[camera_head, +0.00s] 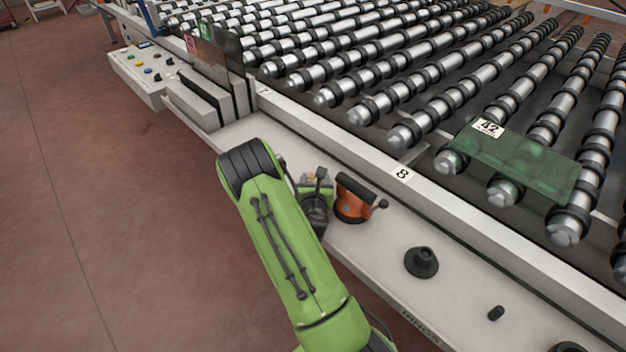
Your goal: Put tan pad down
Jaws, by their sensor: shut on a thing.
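My green arm reaches over the pale ledge (375,240) along the roller table. My gripper (315,184) shows small and partly covered beside the arm, just left of the orange suction lifter. It is shut on the tan pad (309,179), of which only a small light-brown bit shows between dark and green parts. The pad's underside is hidden, so I cannot tell whether it touches the ledge.
An orange suction lifter (353,199) with a black handle stands close right of my gripper. A black suction cup (421,262) and a small black peg (496,313) sit further along the ledge. Green glass (515,165) lies on the rollers. Dark upright plates (207,75) stand upper left.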

